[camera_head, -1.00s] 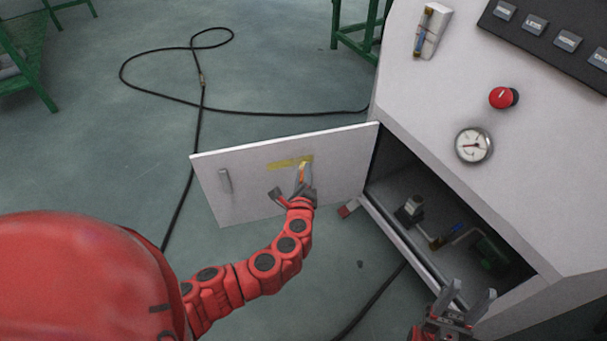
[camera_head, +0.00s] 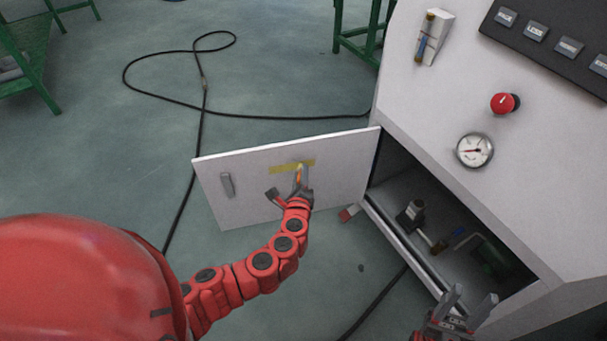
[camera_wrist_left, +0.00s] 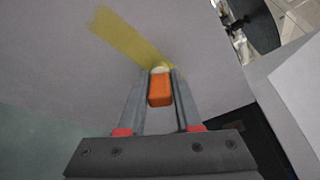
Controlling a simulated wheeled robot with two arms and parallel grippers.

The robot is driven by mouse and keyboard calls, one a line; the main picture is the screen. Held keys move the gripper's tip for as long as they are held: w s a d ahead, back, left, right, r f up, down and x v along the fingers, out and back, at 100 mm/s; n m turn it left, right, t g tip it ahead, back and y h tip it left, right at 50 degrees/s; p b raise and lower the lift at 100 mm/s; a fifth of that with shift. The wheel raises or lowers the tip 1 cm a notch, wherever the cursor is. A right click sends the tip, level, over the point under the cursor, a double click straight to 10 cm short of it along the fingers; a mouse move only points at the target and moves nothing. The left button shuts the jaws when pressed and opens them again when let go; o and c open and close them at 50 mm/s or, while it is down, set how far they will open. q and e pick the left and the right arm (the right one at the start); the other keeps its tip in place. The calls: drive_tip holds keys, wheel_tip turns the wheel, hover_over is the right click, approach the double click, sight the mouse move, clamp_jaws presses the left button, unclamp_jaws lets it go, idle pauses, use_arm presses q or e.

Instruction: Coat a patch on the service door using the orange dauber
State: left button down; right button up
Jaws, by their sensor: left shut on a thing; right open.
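The service door (camera_head: 240,205) stands open to the left of the white cabinet, its panel facing me. A yellow patch (camera_head: 280,168) marks its upper middle; it also shows as a slanted band in the left wrist view (camera_wrist_left: 128,38). My left gripper (camera_head: 301,181) is shut on the orange dauber (camera_wrist_left: 160,89), held between its two fingers. The dauber's pale tip is at the lower right end of the yellow band and looks to be touching the door. My right gripper (camera_head: 470,306) is open and empty in front of the cabinet opening.
The cabinet's open bay holds a small grey fitting (camera_head: 411,214) and pipes. A gauge (camera_head: 475,150), a red knob (camera_head: 504,103) and a wall holder (camera_head: 434,38) are on the cabinet. A black cable (camera_head: 200,110) crosses the floor. Green stands are behind.

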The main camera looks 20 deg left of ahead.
use_arm(q)
drive_tip(key=shift+s+a+p, duration=0.35)
drive_tip(key=shift+s+a, duration=0.6)
drive_tip(key=shift+a, duration=0.25)
drive_tip(key=shift+w+d+b, duration=0.45)
drive_tip(key=shift+w+d, duration=0.35)
drive_tip(key=shift+d, duration=0.15)
drive_tip(key=shift+w+d, duration=0.45)
drive_tip(key=shift+d, duration=0.15)
drive_tip(key=s+d, duration=0.2)
drive_tip(key=s, duration=0.1)
drive_tip(key=s+d+b, duration=0.1)
drive_tip(key=shift+s+d, duration=0.25)
drive_tip(key=shift+s, duration=0.15)
drive_tip(key=shift+s+d, duration=0.1)
